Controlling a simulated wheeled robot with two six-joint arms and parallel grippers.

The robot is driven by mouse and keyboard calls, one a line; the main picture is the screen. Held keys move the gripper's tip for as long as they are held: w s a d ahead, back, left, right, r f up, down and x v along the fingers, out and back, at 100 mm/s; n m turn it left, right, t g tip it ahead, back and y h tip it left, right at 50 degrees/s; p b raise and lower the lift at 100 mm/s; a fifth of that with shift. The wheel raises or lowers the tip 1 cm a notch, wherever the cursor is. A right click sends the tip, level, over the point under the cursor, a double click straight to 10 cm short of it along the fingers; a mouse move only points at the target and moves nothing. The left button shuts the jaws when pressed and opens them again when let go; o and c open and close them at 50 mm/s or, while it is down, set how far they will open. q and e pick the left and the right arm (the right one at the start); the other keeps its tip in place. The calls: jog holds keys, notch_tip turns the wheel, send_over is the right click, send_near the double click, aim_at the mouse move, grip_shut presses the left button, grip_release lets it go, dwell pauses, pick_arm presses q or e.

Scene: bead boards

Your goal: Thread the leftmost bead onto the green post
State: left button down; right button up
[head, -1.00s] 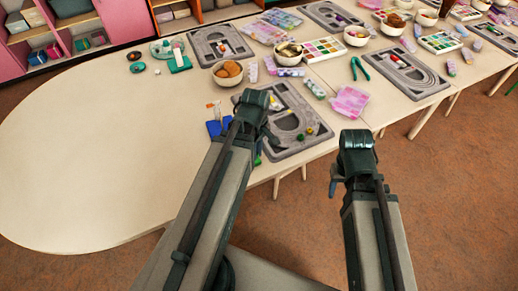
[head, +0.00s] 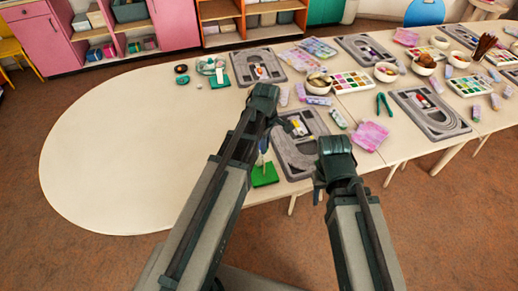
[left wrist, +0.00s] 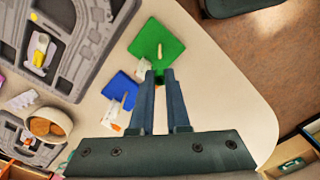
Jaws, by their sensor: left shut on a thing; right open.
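My left gripper (left wrist: 160,76) points down in the left wrist view, with its fingers close together near the green base. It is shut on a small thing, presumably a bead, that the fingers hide. The green base (left wrist: 172,36) carries a thin tan post (left wrist: 160,52), which stands just beyond the fingertips. I cannot tell if the held thing touches the post. In the head view the green base (head: 265,177) shows beside my left forearm. My right gripper (head: 318,188) is mostly hidden behind its own arm, off the table's front edge; it is open.
A blue base (left wrist: 122,90) with a post lies next to the green one. A grey bead board (head: 283,150) stands to the right, partly behind my arms. A bowl (left wrist: 47,125) sits nearby. The table's left end (head: 110,150) is bare.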

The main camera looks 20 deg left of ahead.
pick_arm(q)
jog(key=shift+f, duration=0.1)
jog(key=shift+f+b, duration=2.45)
jog(key=shift+b, duration=0.15)
jog(key=shift+f+b, duration=0.8)
jog(key=shift+f+b, duration=1.05)
jog(key=c, duration=0.8)
grip_release()
jog(key=shift+r, duration=0.15)
